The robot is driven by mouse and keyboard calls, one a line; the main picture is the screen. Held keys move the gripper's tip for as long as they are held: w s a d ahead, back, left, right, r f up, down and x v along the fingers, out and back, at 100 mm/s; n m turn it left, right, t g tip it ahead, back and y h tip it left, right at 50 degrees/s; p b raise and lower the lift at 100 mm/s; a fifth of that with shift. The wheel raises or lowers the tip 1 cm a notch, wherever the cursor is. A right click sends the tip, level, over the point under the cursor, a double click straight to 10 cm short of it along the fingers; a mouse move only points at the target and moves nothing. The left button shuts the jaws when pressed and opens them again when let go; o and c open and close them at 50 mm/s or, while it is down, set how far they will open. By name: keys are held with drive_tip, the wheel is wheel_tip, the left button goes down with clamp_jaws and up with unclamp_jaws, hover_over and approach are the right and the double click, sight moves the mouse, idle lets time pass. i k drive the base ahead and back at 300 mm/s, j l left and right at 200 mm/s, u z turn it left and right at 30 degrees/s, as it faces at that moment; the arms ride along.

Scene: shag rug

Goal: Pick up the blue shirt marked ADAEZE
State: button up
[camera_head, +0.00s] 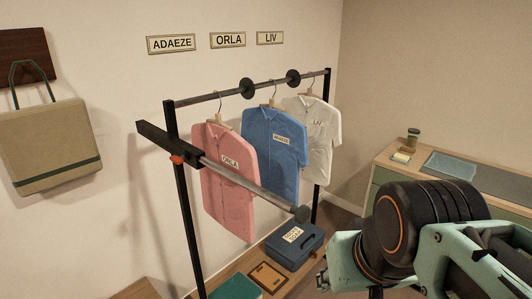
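The blue shirt (270,160) hangs on a hanger from the upper bar of the black rack (172,200), between the pink and white shirts. Its small chest label appears to read ADAEZE. The pink shirt's right edge overlaps the blue shirt's left side. The mint and black end of my arm (345,262) fills the lower right, in front of the rack and apart from the blue shirt in the picture. I cannot make out my gripper's fingertips or whether they are open.
A pink shirt (222,195) marked ORLA and a white shirt (318,130) marked LIV flank it. A lower metal rod (250,187) juts across the pink shirt, ending in a dark knob (301,214). A blue case (294,247) sits below. A cabinet (400,172) stands right.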

sight(279, 141)
drive_tip(key=i+l, duration=0.6)
drive_tip(key=i, duration=0.2)
drive_tip(key=i+l, duration=0.65)
drive_tip(key=i, duration=0.15)
